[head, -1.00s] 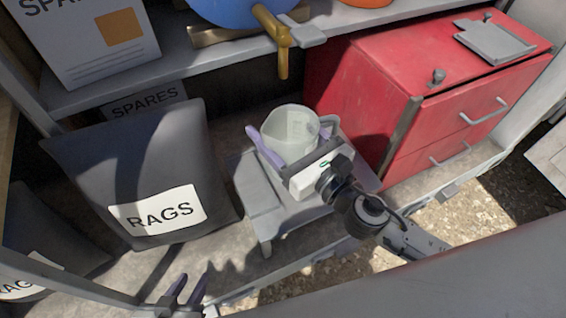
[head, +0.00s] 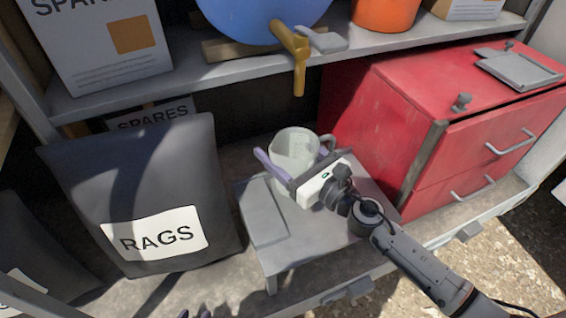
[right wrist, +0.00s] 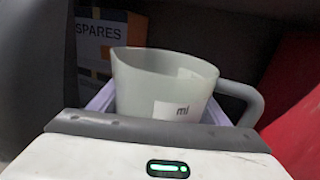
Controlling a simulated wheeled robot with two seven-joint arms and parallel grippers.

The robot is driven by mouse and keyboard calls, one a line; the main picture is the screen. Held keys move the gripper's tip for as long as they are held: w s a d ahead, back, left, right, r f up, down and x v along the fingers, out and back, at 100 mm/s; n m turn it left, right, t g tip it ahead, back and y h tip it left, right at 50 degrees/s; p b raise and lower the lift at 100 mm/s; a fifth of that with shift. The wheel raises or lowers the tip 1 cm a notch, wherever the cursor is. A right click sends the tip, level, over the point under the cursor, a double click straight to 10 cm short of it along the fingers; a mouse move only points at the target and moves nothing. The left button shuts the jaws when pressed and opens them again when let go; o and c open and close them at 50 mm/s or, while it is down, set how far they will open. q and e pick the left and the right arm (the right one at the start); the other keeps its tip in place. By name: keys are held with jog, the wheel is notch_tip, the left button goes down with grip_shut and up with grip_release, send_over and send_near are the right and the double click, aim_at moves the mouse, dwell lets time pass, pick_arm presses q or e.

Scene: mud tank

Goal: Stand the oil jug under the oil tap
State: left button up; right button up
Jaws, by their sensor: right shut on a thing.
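The oil jug (head: 296,148) is pale and translucent with a grey handle. My right gripper (head: 292,166) is shut on it, its purple fingers on either side, and holds it upright. The jug is over the back part of a grey step; I cannot tell if its base touches. In the right wrist view the jug (right wrist: 160,85) fills the middle, with an "ml" label. The yellow oil tap (head: 299,70) hangs from the shelf above, its spout higher than the jug's rim.
A grey step (head: 315,240) stands on the lower deck. A dark RAGS bag (head: 140,200) is left of it, and a red drawer cabinet (head: 400,120) is close on the right. The shelf (head: 170,95) carries a blue drum (head: 255,10) and a SPARES box (head: 100,45).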

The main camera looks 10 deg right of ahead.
notch_tip(320, 180, down, 3)
jog(key=shift+f+b, duration=0.1)
jog(key=shift+b, duration=0.85)
jog(key=o, duration=0.6)
jog(key=shift+f, duration=0.1)
jog(key=o, duration=0.5)
